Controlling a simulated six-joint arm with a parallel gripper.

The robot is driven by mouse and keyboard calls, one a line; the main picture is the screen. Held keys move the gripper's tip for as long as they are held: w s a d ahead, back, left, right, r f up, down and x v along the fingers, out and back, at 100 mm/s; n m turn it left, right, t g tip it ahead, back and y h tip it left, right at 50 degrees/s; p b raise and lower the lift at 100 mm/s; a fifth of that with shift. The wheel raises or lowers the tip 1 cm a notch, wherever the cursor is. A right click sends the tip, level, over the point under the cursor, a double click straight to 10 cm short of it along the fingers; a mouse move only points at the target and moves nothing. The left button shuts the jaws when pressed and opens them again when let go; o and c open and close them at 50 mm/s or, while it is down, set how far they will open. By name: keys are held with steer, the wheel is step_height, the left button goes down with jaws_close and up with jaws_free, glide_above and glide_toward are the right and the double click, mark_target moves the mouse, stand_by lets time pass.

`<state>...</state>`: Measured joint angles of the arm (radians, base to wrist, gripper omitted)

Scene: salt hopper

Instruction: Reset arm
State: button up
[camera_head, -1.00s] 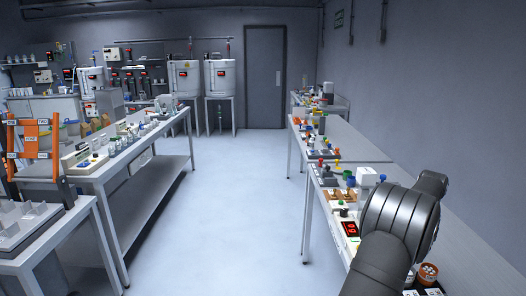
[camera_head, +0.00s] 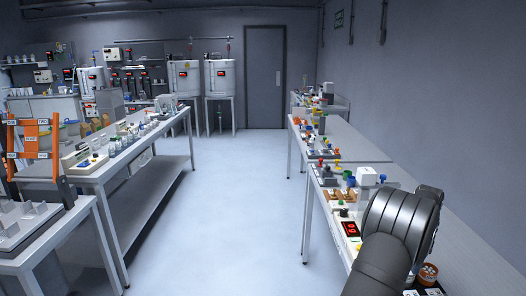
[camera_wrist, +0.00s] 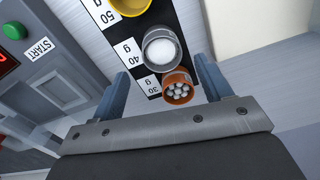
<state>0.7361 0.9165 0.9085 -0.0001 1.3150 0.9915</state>
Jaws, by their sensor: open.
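My gripper (camera_wrist: 161,66) is open in the wrist view, its two blue-grey fingers apart with nothing clasped. An orange cup (camera_wrist: 166,91) holding several small white balls lies in the picture between the fingers, beside the "30 g" label. Its depth relative to the fingertips is hard to tell. A grey cup of white salt (camera_wrist: 161,49) stands beside the "40 g" label, and a yellow cup (camera_wrist: 124,6) beside "50 g". In the head view my dark arm covers the right bench's near part and hides the gripper; an orange container (camera_head: 428,272) shows beside the arm.
A grey box with a green START button (camera_wrist: 14,30) and red display is left in the wrist view. The right bench carries several small items, including a white device (camera_head: 367,177). A long left bench (camera_head: 88,170) is crowded; the floor (camera_head: 225,210) between is clear.

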step_height(320, 180, up, 4)
steer(key=shift+f, duration=0.15)
steer(key=s+r, duration=0.3)
steer(key=s, duration=1.7)
steer(key=f, duration=1)
steer(key=shift+s+a, duration=0.2)
steer(key=shift+s, duration=0.05)
steer(key=shift+r, duration=1.15)
